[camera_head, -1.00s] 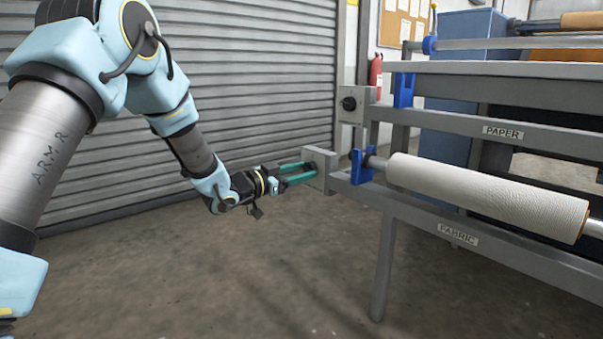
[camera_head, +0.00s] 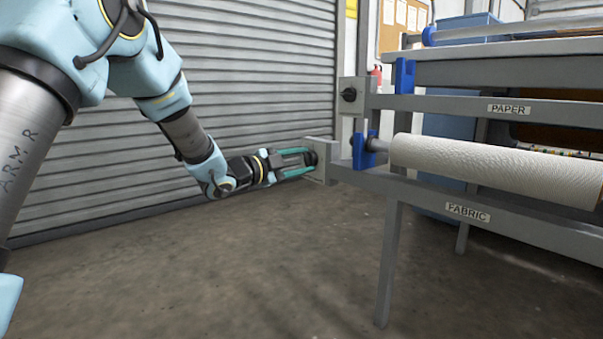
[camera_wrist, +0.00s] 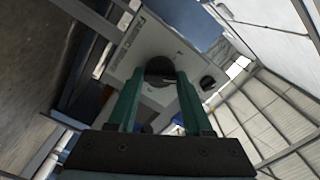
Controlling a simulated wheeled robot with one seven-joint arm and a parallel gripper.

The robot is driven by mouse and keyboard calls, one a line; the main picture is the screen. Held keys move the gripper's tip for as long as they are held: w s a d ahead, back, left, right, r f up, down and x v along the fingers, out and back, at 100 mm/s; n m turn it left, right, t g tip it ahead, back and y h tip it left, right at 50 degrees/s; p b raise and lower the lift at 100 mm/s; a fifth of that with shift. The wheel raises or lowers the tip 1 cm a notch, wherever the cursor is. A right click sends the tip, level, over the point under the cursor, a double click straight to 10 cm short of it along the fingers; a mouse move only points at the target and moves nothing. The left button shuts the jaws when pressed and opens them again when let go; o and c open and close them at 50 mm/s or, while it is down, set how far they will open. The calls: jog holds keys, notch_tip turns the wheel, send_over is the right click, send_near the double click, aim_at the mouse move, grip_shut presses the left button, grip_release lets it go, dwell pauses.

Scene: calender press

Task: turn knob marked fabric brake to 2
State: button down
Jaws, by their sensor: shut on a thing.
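The fabric brake knob is a dark round knob (camera_wrist: 160,70) on a light grey box (camera_head: 321,176) at the left end of the lower rail, which bears a FABRIC label (camera_head: 468,213). My gripper (camera_head: 309,158) reaches this box from the left. In the wrist view its two green fingers (camera_wrist: 160,88) are on both sides of the knob, shut on it.
A second dark knob (camera_head: 349,95) sits on a grey box above, by the rail labelled PAPER (camera_head: 509,109). A white fabric roll (camera_head: 495,168) lies right of the blue bracket (camera_head: 364,151). A grey shutter (camera_head: 260,70) stands behind my arm. The floor in front is clear.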

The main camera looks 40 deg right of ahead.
jog(key=m+b, duration=0.3)
jog(key=shift+f, duration=0.3)
jog(key=shift+r+m+b, duration=0.1)
jog(key=shift+m+b, duration=1.25)
jog(key=shift+m, duration=0.05)
jog(key=shift+r, duration=0.1)
jog(key=shift+c, duration=1.6)
grip_release()
jog(key=shift+a, duration=0.1)
jog(key=a+p, duration=0.2)
jog(key=a, duration=0.8)
jog(key=shift+w+a+p, duration=0.3)
jog(key=shift+a+p, duration=0.05)
